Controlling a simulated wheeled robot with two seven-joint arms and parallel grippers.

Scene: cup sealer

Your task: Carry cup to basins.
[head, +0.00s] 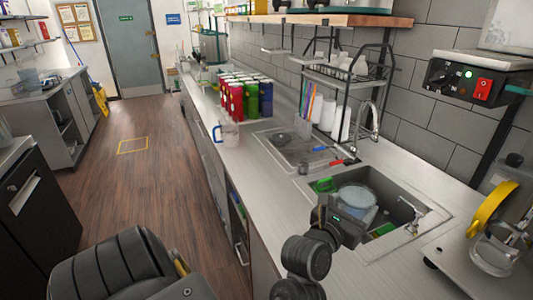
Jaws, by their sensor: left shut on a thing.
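My left gripper (345,222) is shut on a clear, round, wide-mouthed cup (358,198). It holds the cup over or inside the near basin (412,192); I cannot tell whether the cup touches the bottom. The gripper body hides the cup's near side and part of the basin. A second, shallower basin (283,152) with a grate-like cover lies farther along the counter. My right gripper is not in view.
A clear jug with a blue handle (229,133) stands at the counter's left edge, before several red, green and blue cans (246,97). A faucet (374,122) and dish rack (348,75) stand behind the basins. A machine with a yellow handle (490,209) is at right.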

